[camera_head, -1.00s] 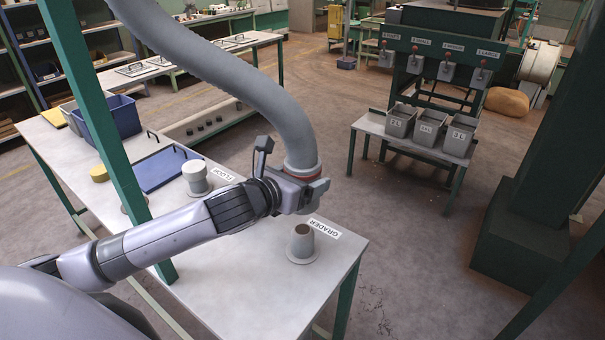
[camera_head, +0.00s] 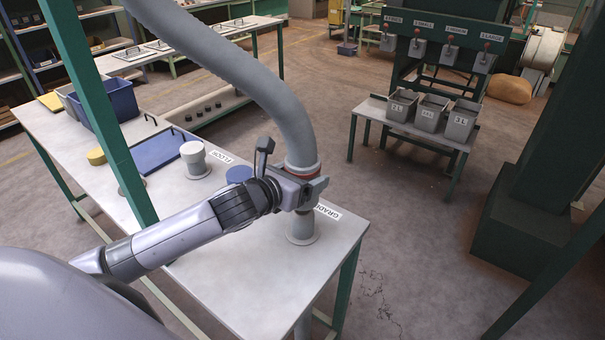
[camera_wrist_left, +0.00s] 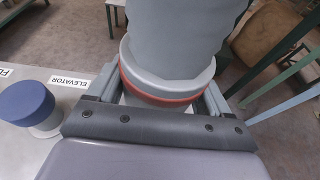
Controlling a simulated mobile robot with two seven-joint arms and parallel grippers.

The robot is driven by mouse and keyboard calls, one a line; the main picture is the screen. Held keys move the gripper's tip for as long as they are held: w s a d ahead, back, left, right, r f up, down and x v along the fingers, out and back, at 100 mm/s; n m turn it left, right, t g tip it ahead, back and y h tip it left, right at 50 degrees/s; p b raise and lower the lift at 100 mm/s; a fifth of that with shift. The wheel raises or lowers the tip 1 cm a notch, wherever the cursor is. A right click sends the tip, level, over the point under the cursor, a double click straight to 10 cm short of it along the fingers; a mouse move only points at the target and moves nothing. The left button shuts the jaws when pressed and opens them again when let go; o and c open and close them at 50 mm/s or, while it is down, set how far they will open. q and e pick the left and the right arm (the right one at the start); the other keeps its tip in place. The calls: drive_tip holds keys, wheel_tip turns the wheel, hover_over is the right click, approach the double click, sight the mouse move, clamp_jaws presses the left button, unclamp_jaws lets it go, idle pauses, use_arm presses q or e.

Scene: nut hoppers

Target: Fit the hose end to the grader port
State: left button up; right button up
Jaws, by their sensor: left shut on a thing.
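My left gripper (camera_head: 306,188) is shut on the hose end, just below its light cuff (camera_head: 302,168). The thick grey hose (camera_head: 272,95) rises from it and curves to the upper left. In the left wrist view the hose (camera_wrist_left: 180,45) fills the top middle, with a red-orange ring (camera_wrist_left: 165,92) between the jaws. The grader port (camera_head: 302,232) is a short grey pipe on a round flange, directly below the gripper in the head view. Its top is hidden by the gripper, so I cannot tell whether the hose touches it. The GRADER label (camera_head: 327,212) is partly covered. My right gripper is out of view.
On the white table (camera_head: 240,270) stand a blue-capped port (camera_head: 238,174), a white-capped port (camera_head: 195,158) by the FLOOR label, a blue tray (camera_head: 163,150) and a blue bin (camera_head: 108,100). A green post (camera_head: 100,110) crosses the left side.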

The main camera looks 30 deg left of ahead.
use_arm(q)
drive_tip(key=shift+f+b, duration=0.75)
drive_tip(key=shift+f, duration=0.15)
drive_tip(key=shift+f+b, duration=0.5)
drive_tip(key=shift+f, duration=0.95)
drive_tip(key=o, duration=1.1)
drive_tip(key=shift+f, duration=0.1)
drive_tip(key=shift+v, duration=3.6)
